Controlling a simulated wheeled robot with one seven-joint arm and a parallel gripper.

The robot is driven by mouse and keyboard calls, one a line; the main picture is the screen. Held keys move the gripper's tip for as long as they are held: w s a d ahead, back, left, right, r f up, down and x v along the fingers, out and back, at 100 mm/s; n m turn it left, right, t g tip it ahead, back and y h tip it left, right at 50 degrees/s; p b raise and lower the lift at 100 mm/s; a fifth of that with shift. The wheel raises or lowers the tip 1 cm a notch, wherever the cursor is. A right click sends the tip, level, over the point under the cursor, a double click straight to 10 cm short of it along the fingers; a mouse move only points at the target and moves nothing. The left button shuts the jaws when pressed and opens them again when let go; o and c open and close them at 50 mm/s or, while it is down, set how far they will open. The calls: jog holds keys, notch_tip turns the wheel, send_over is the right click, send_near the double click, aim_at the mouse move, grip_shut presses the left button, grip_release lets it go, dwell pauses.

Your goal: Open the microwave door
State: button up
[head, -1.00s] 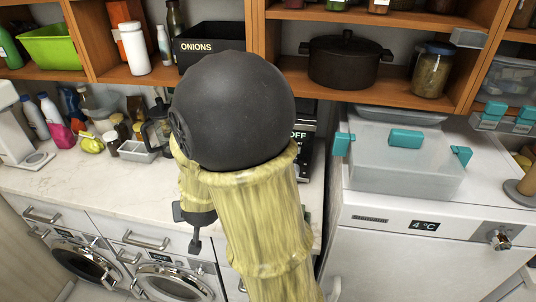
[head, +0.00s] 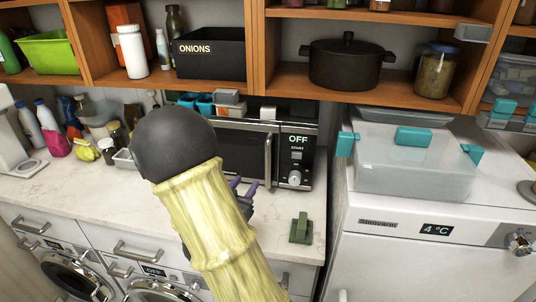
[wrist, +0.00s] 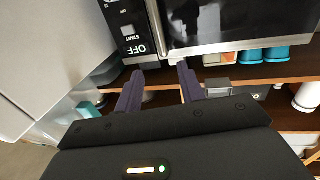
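The microwave (head: 243,150) stands on the counter below the shelves, with its door shut and its panel showing OFF. Its upright silver door handle (head: 268,160) is on the right of the dark door. My gripper (head: 244,184) is in front of the microwave, partly hidden by my arm, with its purple fingers pointing toward the door. In the wrist view the microwave appears upside down, and the handle (wrist: 156,25) lies ahead of the gap between the fingers. My gripper (wrist: 160,70) is open and empty, apart from the handle.
A green object (head: 301,229) stands on the counter right of my gripper. The white appliance (head: 400,250) at right carries a clear bin (head: 415,178) with teal clips. Bottles and jars crowd the counter at left. A shelf (head: 285,88) hangs above the microwave.

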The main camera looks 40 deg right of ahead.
aim_at(267, 154)
jog(key=p+x, duration=0.5)
jog(key=x, duration=1.2)
jog(key=shift+w+d+f, duration=0.1)
jog(key=shift+w+d, duration=0.05)
grip_shut()
